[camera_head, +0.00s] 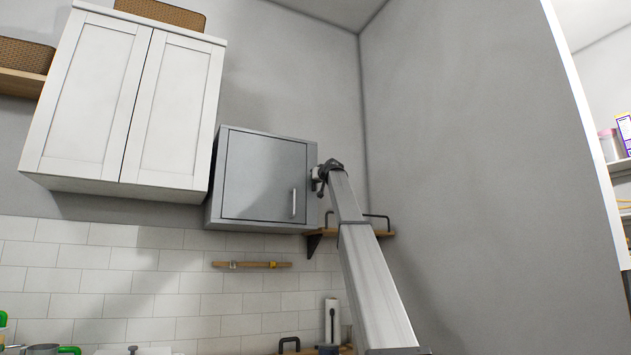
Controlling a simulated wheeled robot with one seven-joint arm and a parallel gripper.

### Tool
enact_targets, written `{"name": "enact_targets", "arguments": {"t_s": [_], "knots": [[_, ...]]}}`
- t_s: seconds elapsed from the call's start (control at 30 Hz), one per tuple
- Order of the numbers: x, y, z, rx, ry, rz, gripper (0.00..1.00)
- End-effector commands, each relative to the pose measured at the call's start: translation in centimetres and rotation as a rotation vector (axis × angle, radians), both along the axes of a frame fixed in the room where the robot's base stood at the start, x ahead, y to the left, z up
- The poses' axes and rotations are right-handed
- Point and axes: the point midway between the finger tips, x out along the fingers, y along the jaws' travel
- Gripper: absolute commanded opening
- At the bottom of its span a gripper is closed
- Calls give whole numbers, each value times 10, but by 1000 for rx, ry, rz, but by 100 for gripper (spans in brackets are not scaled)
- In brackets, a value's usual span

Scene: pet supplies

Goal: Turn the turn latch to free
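A grey metal cabinet (263,178) hangs on the wall near the middle of the view. Its door looks shut and has a vertical bar handle (294,203) near the right edge. My arm reaches up from the bottom right. My gripper (318,182) is at the right edge of the cabinet, above and to the right of the handle. It is small and dark here, and I cannot tell whether its fingers are open or touching anything. I cannot make out a turn latch; the gripper covers part of that edge.
A white two-door cupboard (128,105) hangs to the left of the grey cabinet. A small wooden shelf (377,234) with a dark rail is below right, behind my arm. A wooden rail (250,264) is on the tiles. A bare wall (470,150) fills the right side.

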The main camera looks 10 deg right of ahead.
Motion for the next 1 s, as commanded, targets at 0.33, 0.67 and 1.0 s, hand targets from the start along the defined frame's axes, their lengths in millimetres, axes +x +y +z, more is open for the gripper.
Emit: {"name": "enact_targets", "arguments": {"t_s": [0.33,0.67,1.0], "knots": [[-1,0,-2,-13,0,0,0],[-1,0,-2,-11,-1,0,45],[-10,-3,-1,-10,-2,0,45]]}}
